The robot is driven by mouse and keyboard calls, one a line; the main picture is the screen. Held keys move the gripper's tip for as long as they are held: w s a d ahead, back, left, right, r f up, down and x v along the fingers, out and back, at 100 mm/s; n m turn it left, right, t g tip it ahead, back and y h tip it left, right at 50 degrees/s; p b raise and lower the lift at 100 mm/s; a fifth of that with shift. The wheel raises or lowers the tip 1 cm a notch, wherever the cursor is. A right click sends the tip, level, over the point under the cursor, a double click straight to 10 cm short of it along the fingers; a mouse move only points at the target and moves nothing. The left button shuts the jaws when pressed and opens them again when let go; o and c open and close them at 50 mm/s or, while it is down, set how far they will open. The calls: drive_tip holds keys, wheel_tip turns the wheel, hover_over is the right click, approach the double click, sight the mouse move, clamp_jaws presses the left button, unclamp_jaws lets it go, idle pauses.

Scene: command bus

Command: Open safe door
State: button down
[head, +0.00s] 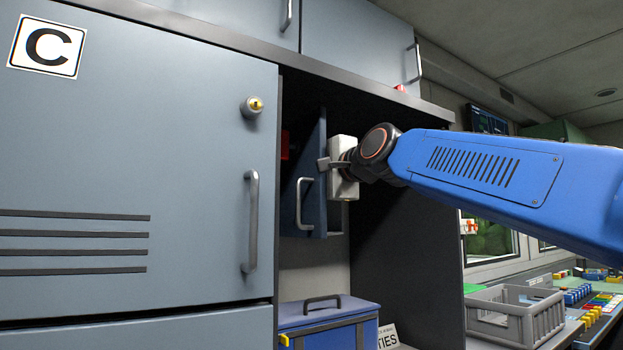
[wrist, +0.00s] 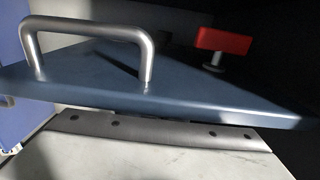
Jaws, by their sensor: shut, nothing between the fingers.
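The safe door (head: 312,190) is a small dark blue panel inside the dark niche. It stands at an angle to the niche front and looks ajar. Its silver bar handle (head: 300,203) is on the left of its face. My gripper (head: 323,165) is shut and empty at the door's right edge, above and right of the handle; I cannot tell whether it touches. In the wrist view the door (wrist: 150,88) lies across the picture, with the handle (wrist: 85,30) at upper left and a red knob (wrist: 224,41) at upper right. The safe's inside is hidden.
A large grey-blue locker door marked C (head: 140,160) fills the left, with a key lock (head: 252,106) and handle. Below the niche stands a blue box (head: 325,318) with a handle. A grey crate (head: 500,315) and a console (head: 590,300) are at right.

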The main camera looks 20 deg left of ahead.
drive_tip(key=shift+w+d, duration=0.95)
drive_tip(key=shift+w, duration=0.25)
drive_tip(key=shift+w+d, duration=0.9)
drive_tip(key=shift+w, duration=0.25)
drive_tip(key=v, duration=2.5)
drive_tip(key=shift+f, duration=0.1)
